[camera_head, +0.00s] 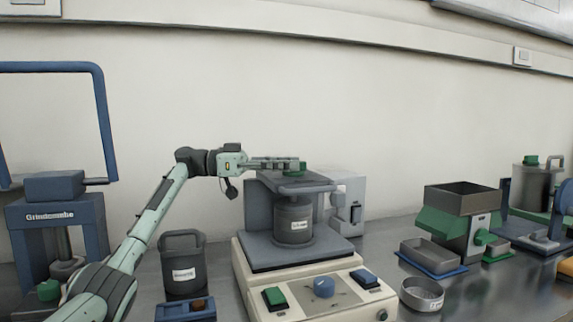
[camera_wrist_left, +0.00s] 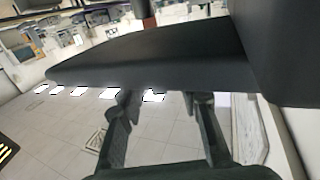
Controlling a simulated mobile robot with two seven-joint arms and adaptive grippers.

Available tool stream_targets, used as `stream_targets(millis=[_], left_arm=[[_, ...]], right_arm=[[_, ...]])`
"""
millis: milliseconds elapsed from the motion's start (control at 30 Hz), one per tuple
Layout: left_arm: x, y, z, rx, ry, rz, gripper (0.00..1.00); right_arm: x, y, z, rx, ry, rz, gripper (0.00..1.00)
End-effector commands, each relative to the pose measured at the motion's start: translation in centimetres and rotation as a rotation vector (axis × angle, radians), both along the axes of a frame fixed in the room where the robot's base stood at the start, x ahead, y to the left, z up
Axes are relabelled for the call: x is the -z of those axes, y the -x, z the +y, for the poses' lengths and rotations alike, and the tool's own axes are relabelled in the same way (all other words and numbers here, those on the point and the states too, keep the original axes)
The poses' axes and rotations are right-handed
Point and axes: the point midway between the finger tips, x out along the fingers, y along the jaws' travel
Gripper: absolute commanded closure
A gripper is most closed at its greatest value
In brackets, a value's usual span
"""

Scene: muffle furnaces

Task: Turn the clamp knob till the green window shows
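The clamp knob (camera_head: 302,168) is a small green piece on top of the dark clamp frame (camera_head: 262,180) of the cream machine. A labelled dark jar (camera_head: 293,222) stands under the clamp. My left gripper (camera_head: 293,163) reaches in level from the left, with its fingertips at the knob. In the left wrist view its two fingers (camera_wrist_left: 160,97) stand apart, but a dark plate (camera_wrist_left: 150,55) hides their tips. I cannot tell whether they touch or grip the knob. I cannot make out a green window. My right gripper is not in view.
A blue-framed press (camera_head: 58,215) is farther left. A green hopper machine (camera_head: 460,205) and steel pans stand right.

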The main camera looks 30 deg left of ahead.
Motion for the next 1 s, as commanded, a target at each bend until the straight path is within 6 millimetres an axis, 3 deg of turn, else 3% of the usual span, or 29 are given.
stream_targets(millis=[267, 700, 1000], left_arm=[[0.0, 0.3, 0.8, -0.002, 0.000, 0.000, 0.66], [-0.1, 4.2, 8.4, -0.003, 0.002, -0.001, 0.66], [0.0, 5.4, 10.7, 0.000, 0.000, 0.001, 0.66]], right_arm=[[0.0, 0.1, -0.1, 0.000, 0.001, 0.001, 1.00], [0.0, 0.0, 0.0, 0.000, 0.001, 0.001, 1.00], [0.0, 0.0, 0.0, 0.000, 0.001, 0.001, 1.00]])
